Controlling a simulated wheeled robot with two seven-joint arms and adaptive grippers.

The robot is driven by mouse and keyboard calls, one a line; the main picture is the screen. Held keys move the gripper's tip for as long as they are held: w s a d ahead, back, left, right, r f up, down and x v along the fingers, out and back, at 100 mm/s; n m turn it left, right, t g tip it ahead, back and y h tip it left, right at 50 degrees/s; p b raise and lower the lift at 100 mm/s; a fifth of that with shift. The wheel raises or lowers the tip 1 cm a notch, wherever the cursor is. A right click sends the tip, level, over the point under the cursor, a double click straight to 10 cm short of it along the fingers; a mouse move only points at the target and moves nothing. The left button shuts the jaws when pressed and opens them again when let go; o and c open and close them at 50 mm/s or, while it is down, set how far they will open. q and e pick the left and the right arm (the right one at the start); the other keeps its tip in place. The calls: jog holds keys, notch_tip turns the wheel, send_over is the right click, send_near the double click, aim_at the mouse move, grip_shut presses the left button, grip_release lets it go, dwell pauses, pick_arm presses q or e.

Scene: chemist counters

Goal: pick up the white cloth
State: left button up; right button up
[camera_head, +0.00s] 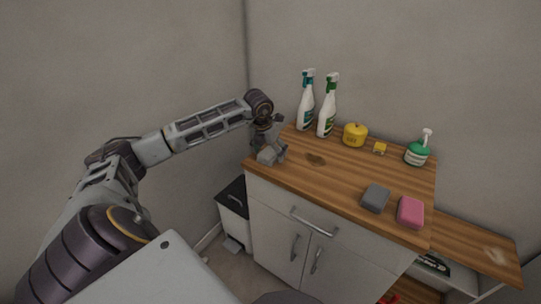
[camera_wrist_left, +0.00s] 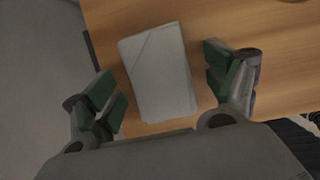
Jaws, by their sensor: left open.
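The white cloth (camera_wrist_left: 158,72) lies folded flat near the edge of the wooden counter top in the left wrist view. In the head view it shows as a pale patch (camera_head: 266,157) at the counter's left front corner, partly hidden by my gripper. My left gripper (camera_wrist_left: 164,86) is open and empty, with one green-padded finger on each side of the cloth. In the head view the left gripper (camera_head: 270,146) is just above the cloth; I cannot tell the exact height. My right gripper is not in view.
Two spray bottles (camera_head: 306,108) (camera_head: 327,113), a yellow container (camera_head: 354,135), a small yellow item (camera_head: 379,149) and a green pump bottle (camera_head: 418,152) stand along the back. A grey sponge (camera_head: 375,197) and a pink sponge (camera_head: 410,212) lie front right. The counter's middle (camera_head: 340,178) is clear except for a dark stain.

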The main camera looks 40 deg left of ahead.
aim_at(270, 152)
pick_arm(q)
jog(key=shift+c, duration=0.2)
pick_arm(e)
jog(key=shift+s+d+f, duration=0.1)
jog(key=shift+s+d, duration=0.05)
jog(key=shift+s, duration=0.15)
pick_arm(q)
jog(key=c, duration=0.9)
jog(key=shift+c, duration=0.2)
jog(key=shift+r, duration=0.9)
notch_tip(270, 152, up, 7)
jog(key=shift+r+p, duration=0.1)
jog(key=shift+p, duration=0.4)
jog(key=shift+r, duration=0.5)
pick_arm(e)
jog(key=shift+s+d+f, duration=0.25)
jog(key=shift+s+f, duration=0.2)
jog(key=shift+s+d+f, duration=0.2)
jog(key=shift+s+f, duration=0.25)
